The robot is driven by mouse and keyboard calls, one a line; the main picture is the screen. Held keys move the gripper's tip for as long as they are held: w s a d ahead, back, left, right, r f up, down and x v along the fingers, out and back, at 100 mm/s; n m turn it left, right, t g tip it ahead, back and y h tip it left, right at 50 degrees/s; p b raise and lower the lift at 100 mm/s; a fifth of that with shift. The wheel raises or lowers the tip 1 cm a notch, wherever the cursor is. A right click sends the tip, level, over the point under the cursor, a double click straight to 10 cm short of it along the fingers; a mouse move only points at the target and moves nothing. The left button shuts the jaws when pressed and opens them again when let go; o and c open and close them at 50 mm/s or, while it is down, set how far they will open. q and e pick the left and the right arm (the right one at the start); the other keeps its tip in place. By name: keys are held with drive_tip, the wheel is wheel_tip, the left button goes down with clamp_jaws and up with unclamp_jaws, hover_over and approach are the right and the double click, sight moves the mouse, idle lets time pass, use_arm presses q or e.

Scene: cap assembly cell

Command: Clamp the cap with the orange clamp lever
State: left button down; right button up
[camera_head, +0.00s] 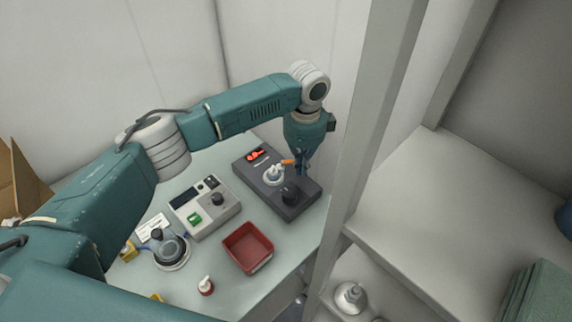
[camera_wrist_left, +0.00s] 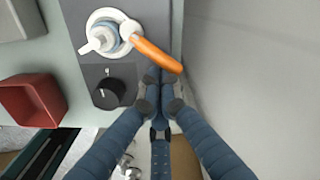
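The orange clamp lever (camera_head: 287,162) sticks out from the white clamp on the dark grey fixture block (camera_head: 250,178). In the left wrist view the orange lever (camera_wrist_left: 157,55) runs down and right from its white pivot. The cap (camera_wrist_left: 103,36), white and blue-grey with a side spout, sits in the round white seat beside the pivot; it also shows in the head view (camera_head: 273,174). My left gripper (camera_wrist_left: 157,78) has its blue fingers drawn together, with the tips close to the lever's free end. I cannot tell whether they touch it. My right gripper is out of view.
A black knob (camera_wrist_left: 107,91) stands on the block beside the cap. A red tray (camera_head: 248,248), a grey control box (camera_head: 205,207) and a small red-and-white bottle (camera_head: 206,285) are on the table. A grey upright post (camera_head: 362,130) and shelf are close on the right.

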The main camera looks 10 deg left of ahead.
use_arm(q)
drive_tip(key=shift+w, duration=0.65)
drive_tip(key=shift+w+b, duration=0.3)
drive_tip(key=shift+w, duration=0.1)
drive_tip(key=shift+w+a, duration=0.15)
idle(0.4)
drive_tip(key=shift+w+a, duration=0.1)
drive_tip(key=shift+w, duration=0.3)
